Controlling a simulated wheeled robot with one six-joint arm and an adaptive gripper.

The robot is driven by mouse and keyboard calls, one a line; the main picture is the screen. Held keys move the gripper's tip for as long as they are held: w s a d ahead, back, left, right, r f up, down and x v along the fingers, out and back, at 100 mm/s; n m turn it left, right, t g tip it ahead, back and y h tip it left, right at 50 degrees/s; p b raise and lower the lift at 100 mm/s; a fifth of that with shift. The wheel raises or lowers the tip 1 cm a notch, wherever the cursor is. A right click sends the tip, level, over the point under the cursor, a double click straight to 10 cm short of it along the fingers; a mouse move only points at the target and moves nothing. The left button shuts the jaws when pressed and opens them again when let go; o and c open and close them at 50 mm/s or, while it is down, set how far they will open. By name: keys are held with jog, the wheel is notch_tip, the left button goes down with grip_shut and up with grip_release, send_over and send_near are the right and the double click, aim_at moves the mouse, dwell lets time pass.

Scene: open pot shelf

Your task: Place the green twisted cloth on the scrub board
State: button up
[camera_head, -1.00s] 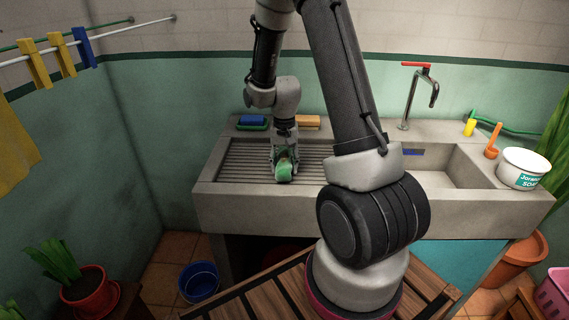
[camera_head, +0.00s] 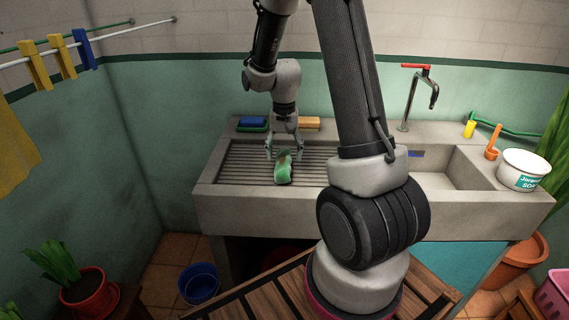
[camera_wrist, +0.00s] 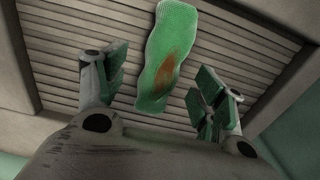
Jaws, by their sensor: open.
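The green twisted cloth (camera_head: 283,170) lies on the ridged scrub board (camera_head: 240,165) on the left side of the concrete sink. In the wrist view the cloth (camera_wrist: 168,62) shows a reddish-brown stain and rests across the ridges of the board (camera_wrist: 70,50). My gripper (camera_head: 284,152) is open just above and behind the cloth. In the wrist view its fingers (camera_wrist: 160,92) are spread wide, one on either side of the cloth's near end, with clear gaps between them and the cloth.
A blue and green sponge or brush (camera_head: 252,123) and an orange block (camera_head: 308,122) sit on the back ledge. A faucet (camera_head: 418,95) rises behind the basin (camera_head: 440,170). A white soap tub (camera_head: 523,170) stands at the right. A clothesline hangs at upper left.

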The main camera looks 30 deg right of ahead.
aim_at(284, 160)
jog(key=s+a+r+n+t, duration=0.1)
jog(key=s+r, duration=0.3)
jog(key=r, duration=0.5)
jog(key=s+a+r+n+t, duration=0.1)
jog(key=s+r+n, duration=0.1)
jog(key=s+r, duration=0.5)
jog(key=s+a+r+n+t, duration=0.2)
jog(key=s+r, duration=0.4)
jog(key=s, duration=0.5)
jog(key=shift+s+a+n, duration=0.15)
jog(key=shift+s+n, duration=0.25)
jog(key=shift+n, duration=0.5)
